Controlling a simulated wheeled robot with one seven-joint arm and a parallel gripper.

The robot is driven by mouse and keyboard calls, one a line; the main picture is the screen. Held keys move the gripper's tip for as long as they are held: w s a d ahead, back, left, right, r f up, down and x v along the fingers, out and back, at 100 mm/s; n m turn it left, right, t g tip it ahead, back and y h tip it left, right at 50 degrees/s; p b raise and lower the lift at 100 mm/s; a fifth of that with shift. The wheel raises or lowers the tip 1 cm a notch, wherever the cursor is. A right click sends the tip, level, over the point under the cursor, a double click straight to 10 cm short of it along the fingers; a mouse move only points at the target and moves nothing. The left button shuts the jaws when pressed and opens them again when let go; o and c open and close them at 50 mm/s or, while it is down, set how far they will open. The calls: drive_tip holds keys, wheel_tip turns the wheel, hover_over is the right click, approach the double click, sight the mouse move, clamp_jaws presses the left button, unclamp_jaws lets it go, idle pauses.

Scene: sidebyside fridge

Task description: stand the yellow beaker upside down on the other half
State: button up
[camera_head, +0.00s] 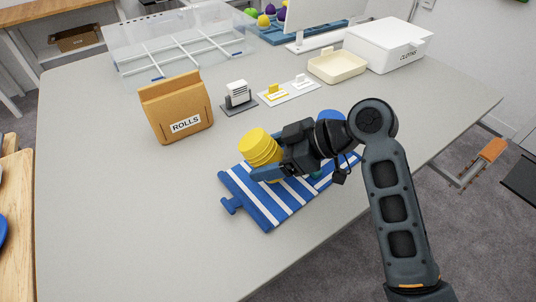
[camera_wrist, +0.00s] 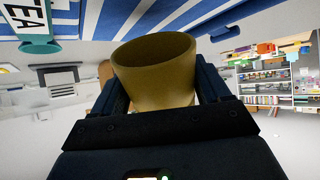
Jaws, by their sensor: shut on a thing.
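The yellow beaker (camera_head: 262,146) is held over the left part of a blue-and-white striped board (camera_head: 266,217), which has a tab handle at its left end. My gripper (camera_head: 263,172) is shut on the beaker from the right. In the head view a smooth, closed yellow end faces up. In the wrist view the beaker (camera_wrist: 165,78) shows its open rim toward the board stripes (camera_wrist: 128,15), so it is upside down and looks somewhat tilted. I cannot tell whether its rim touches the board. My gripper and arm hide the board's middle.
A teal thing (camera_wrist: 37,45) labelled TEA stands near the board's right part, mostly hidden in the head view. A blue thing (camera_head: 330,115) is behind my wrist. The table's left front is clear.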

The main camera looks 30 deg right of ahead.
drive_tip(key=shift+f+b, duration=0.4)
drive_tip(key=shift+f, duration=0.25)
drive_tip(key=o, duration=1.5)
